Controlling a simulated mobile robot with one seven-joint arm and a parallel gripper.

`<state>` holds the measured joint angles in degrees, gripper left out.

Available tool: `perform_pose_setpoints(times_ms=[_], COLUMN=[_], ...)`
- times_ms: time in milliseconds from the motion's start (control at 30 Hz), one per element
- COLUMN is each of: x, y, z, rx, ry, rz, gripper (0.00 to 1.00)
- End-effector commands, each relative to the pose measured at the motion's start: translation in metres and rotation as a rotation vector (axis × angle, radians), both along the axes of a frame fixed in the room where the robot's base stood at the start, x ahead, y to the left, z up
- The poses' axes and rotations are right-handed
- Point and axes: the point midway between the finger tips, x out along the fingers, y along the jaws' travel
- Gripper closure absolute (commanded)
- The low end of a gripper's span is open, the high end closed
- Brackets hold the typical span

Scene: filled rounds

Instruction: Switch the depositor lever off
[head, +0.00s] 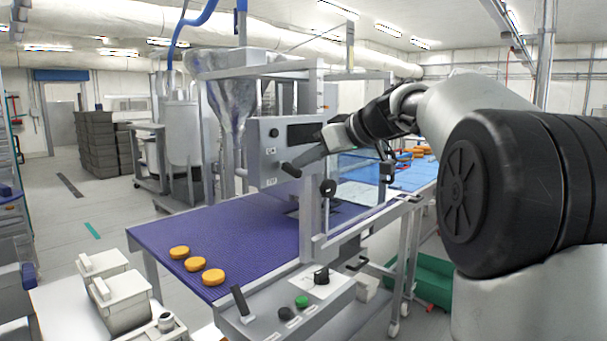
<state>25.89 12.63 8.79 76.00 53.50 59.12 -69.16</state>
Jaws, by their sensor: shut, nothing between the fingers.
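I cannot read the labels or tell clearly which way the lever is set. My gripper (304,161) comes in from the right, shut and empty, with its grey fingertips right at the lever. I cannot tell whether they touch it.
Several orange rounds (213,277) lie on the purple belt (160,236). A lower console (265,325) at the front has another black lever (241,301), buttons and a knob. A frame post (308,215) stands just below my gripper. White containers (124,300) stand at the lower left.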

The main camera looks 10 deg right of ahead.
Motion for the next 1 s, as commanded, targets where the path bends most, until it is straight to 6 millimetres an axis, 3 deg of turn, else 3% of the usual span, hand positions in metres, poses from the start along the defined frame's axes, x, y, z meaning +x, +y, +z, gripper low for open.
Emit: perform_pose_setpoints(times_ms=[1000], x=[0.001], y=[0.0], z=[0.015], rx=[0.0], ry=[0.001], rz=[0.0], gripper=[1.0])
